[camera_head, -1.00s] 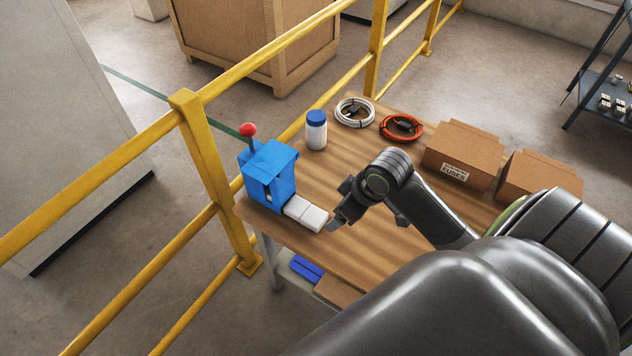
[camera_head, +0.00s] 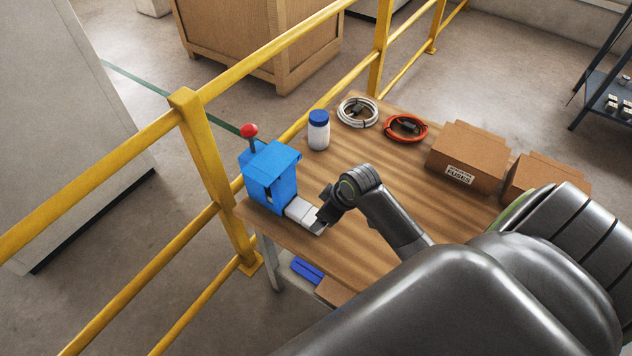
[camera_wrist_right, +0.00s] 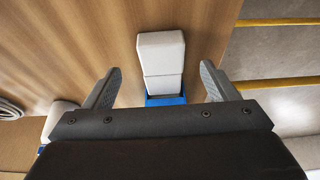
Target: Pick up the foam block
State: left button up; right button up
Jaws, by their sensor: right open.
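A white block (camera_head: 305,214) with a seam across it, likely the foam block, lies on the table against the front of a blue device (camera_head: 268,176) with a red-knobbed lever. My right gripper (camera_head: 320,219) is at the block's near end and partly covers it. In the right wrist view the block (camera_wrist_right: 161,54) lies between the two spread fingers of my right gripper (camera_wrist_right: 161,70), with gaps on both sides. The gripper is open and empty. My left gripper is out of view.
The wooden table (camera_head: 365,145) holds a blue-capped white bottle (camera_head: 318,131), a white cable coil (camera_head: 357,112), an orange coil (camera_head: 405,128) and cardboard boxes (camera_head: 468,157). A yellow railing (camera_head: 205,150) runs behind the device. The middle of the table is clear.

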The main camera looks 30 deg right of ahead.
aim_at(308, 219)
jog(key=shift+x, duration=2.7)
jog(key=shift+a, duration=0.15)
jog(key=shift+c, duration=0.3)
jog(key=c, duration=1)
